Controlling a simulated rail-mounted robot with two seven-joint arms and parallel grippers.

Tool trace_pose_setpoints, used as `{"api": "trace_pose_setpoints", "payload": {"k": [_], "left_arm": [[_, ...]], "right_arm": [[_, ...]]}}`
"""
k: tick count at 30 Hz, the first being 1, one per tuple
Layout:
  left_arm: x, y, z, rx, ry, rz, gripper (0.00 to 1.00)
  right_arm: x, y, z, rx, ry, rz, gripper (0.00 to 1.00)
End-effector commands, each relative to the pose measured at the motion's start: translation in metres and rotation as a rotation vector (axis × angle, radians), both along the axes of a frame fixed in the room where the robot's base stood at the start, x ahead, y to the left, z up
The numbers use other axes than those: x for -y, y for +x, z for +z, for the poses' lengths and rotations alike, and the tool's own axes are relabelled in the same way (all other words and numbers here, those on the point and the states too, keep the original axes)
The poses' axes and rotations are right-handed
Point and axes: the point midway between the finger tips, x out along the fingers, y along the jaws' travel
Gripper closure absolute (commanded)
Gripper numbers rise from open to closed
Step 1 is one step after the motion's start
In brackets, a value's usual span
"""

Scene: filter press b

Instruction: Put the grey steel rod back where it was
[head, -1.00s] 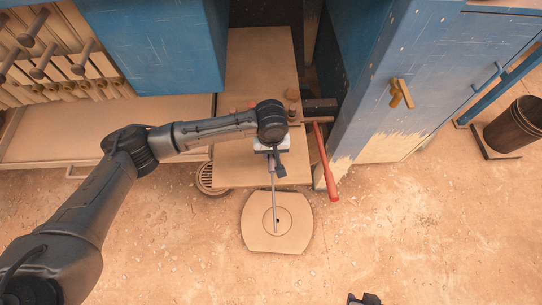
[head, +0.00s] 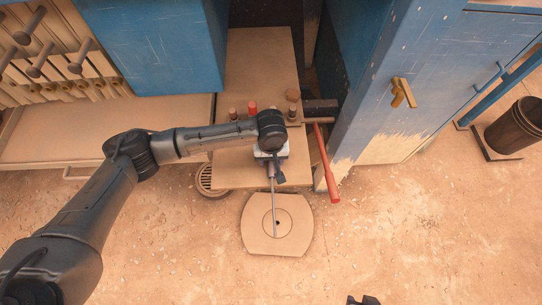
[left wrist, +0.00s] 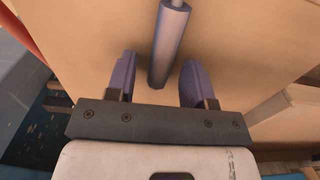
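The grey steel rod (head: 274,205) is long and thin, with a thicker grey end section towards my left gripper. In the head view its thin part passes over the tan plate (head: 255,236), close to the dark hole. I cannot tell whether its tip touches the plate. My left gripper (left wrist: 158,85) has its two purple fingers apart, with the rod's thick end (left wrist: 168,45) between them. A gap shows on the left finger's side; contact on the right is unclear. In the head view the wrist partly hides this gripper (head: 273,170). A small dark part, seemingly my right gripper (head: 364,300), shows at the bottom edge.
A wooden bench (head: 262,75) with several small pegs lies behind my left wrist. A red lever (head: 325,165) sticks out right of the gripper. Blue cabinets (head: 150,45) stand on both sides. A round floor grate (head: 207,181) lies left.

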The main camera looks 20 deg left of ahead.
Motion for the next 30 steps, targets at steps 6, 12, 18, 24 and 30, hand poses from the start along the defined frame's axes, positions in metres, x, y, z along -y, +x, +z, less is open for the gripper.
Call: {"api": "trace_pose_setpoints", "payload": {"k": [6,12,18,24,30], "left_arm": [[0.0,0.0,0.001,0.001,0.0,0.0,0.52],[0.0,0.001,0.025,0.002,-0.001,0.001,0.52],[0.0,0.0,0.063,0.0,-0.001,0.0,0.52],[0.0,0.001,0.096,0.002,-0.001,0.0,0.52],[0.0,0.001,0.116,0.0,-0.001,0.0,0.52]], "right_arm": [[0.001,0.0,-0.001,0.0,-0.002,0.001,0.57],[0.003,0.0,0.007,-0.002,-0.009,0.006,0.57],[0.003,0.0,0.023,0.001,-0.011,0.007,0.57],[0.003,0.0,0.034,0.0,-0.009,0.006,0.57],[0.002,0.0,0.04,0.001,-0.005,0.004,0.57]]}}
